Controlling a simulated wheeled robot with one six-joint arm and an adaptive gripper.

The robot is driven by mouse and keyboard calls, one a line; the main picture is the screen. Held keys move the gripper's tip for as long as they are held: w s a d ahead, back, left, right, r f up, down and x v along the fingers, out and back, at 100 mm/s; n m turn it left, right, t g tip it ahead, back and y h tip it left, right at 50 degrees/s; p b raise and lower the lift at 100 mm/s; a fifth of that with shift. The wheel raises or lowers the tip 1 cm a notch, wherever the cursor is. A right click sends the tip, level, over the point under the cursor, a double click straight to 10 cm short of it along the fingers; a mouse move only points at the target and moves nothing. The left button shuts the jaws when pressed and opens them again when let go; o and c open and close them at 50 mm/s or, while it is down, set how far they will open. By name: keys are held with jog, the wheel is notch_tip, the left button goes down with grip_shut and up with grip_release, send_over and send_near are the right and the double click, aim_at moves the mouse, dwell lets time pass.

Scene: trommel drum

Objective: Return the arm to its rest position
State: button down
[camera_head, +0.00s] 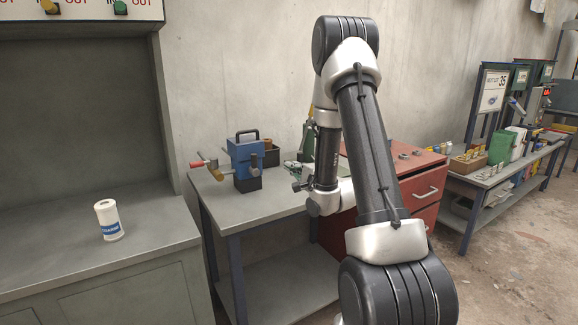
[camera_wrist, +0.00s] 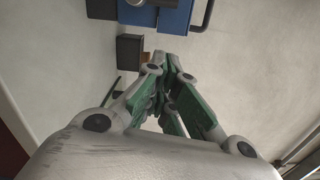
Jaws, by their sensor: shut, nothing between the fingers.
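My arm (camera_head: 370,140) rises from the bottom of the head view, bends at a high elbow and comes down behind to the wrist, low over the workbench. My gripper (camera_wrist: 168,75) shows in the wrist view with its grey fingers and green pads drawn together. It is shut with nothing between the fingers. In the head view the gripper is small and partly lost among dark parts beside the wrist, so its fingertips are not clear there.
A blue box with a black handle (camera_head: 246,158) stands on the grey workbench (camera_head: 268,205), left of my wrist. A red drawer cabinet (camera_head: 425,185) is behind my arm. Floor is clear at right.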

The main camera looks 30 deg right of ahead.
dwell(0.8)
jog(key=s+d+f+n+g+h, duration=0.1)
jog(key=s+f+n+g, duration=0.15)
jog(key=f, duration=0.25)
jog(key=s+d+f+n+g, duration=0.1)
jog(key=f+n+g, duration=0.15)
jog(key=f, duration=0.35)
jog(key=s+d+f+n+g+h, duration=0.1)
jog(key=s+f+n+g+h, duration=0.15)
jog(key=s+n+g, duration=0.55)
jog(key=s+a+r+n, duration=0.2)
jog(key=s+a+r, duration=0.2)
jog(key=s+r, duration=0.4)
jog(key=s+a+r+n+y, duration=0.1)
jog(key=s+a+r, duration=0.3)
jog(key=s+r, duration=0.4)
jog(key=s+a+r+n+y, duration=0.1)
jog(key=s+a+r+n, duration=0.2)
jog(key=s+r, duration=0.5)
jog(key=shift+s+a+r+g, duration=0.35)
jog(key=shift+s+a, duration=0.2)
jog(key=shift+a, duration=0.3)
